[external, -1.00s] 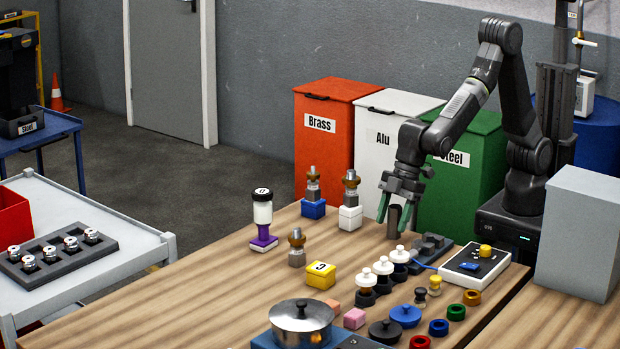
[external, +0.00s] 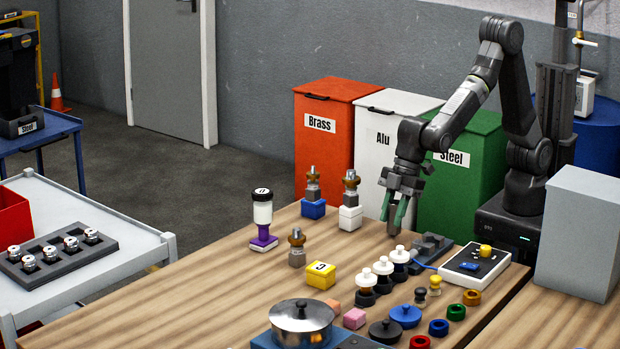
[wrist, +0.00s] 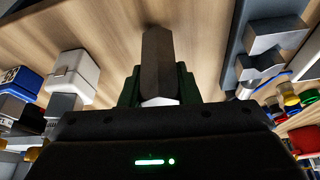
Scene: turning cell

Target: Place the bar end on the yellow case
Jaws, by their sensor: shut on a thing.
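The bar end (wrist: 157,65) is a dark grey stub between my gripper's green fingers in the wrist view. My gripper (external: 395,216) is shut on it, low over the wooden table behind the row of white-knobbed pieces. In the external view the fingers largely cover the bar end. The yellow case (external: 321,275) is a small yellow box with a white label on top. It stands on the table, left of and nearer the camera than my gripper, and nothing rests on it.
White-knobbed pieces (external: 384,268) stand between my gripper and the front. A dark block fixture (external: 432,246) is close on the right. A white block with a tool holder (external: 350,217) stands left of my gripper. A lidded pot (external: 301,318) is in front of the yellow case.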

